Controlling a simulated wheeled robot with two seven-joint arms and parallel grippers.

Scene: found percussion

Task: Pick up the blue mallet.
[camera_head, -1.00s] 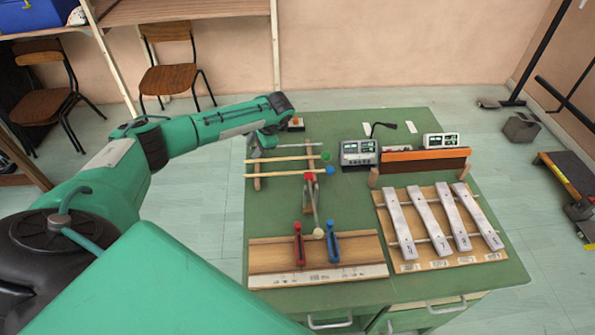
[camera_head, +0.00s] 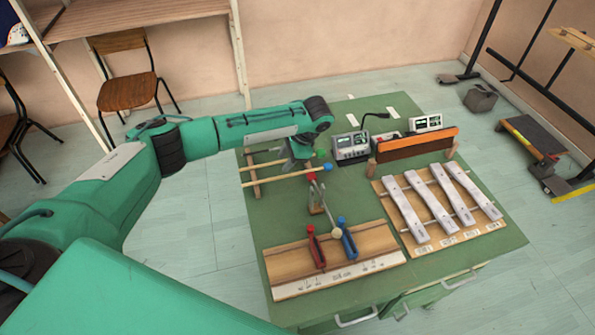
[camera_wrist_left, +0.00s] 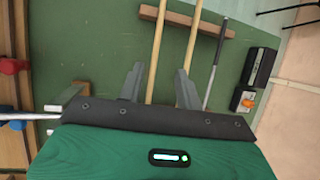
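The blue mallet lies across a wooden rack (camera_head: 251,172) at the table's left, its blue head (camera_head: 327,167) pointing right. The green mallet, with a green head (camera_head: 321,154), lies beside it on the far side. My left gripper (camera_head: 301,163) is over the sticks near the head end. In the left wrist view my left gripper (camera_wrist_left: 159,82) is open and empty, with the pale stick of the blue mallet (camera_wrist_left: 157,50) running between its fingers. The green mallet's stick (camera_wrist_left: 191,40) passes by the right finger. Both heads are hidden there. My right gripper is not in view.
A grey metal rod (camera_wrist_left: 214,68) lies close beyond the sticks. A wooden board (camera_head: 375,245) with a red handle (camera_head: 316,248) and a blue handle (camera_head: 348,240) stands nearer. Metal bars (camera_head: 405,208), grey devices (camera_head: 350,146) and an orange-topped block (camera_head: 415,145) stand to the right.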

